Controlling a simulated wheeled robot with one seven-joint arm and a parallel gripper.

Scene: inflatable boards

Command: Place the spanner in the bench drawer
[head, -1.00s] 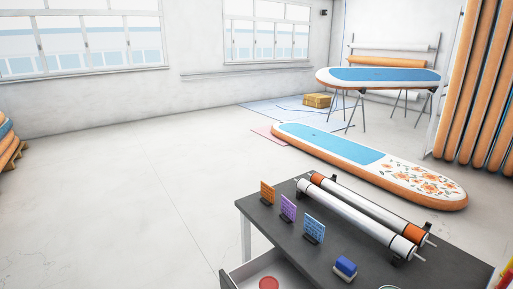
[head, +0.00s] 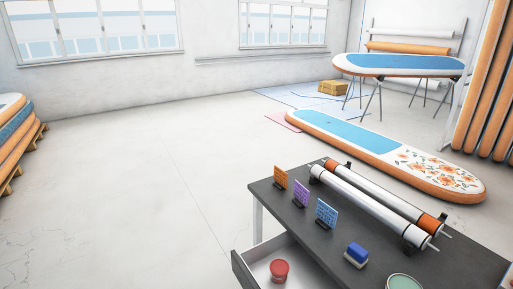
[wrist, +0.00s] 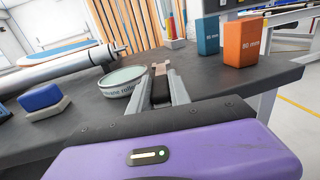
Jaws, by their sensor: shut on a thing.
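The bench drawer (head: 246,266) is pulled open at the near left of the dark bench in the head view. A red round tin (head: 279,271) stands inside it, with bare pale floor around it. My gripper (wrist: 162,70) is above the bench top in the wrist view, its fingers close together on something thin. The spanner is not clearly visible; what sits between the fingertips is mostly hidden, and no spanner shows elsewhere. My gripper is not in the head view.
On the bench (head: 325,245) are white rollers (head: 370,202), upright cards (head: 301,193), a blue eraser-like block (head: 356,254) and a round tin (wrist: 124,82) just left of my fingers. Blue (wrist: 208,36) and orange (wrist: 245,45) blocks stand beyond. Floor left of the bench is clear.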

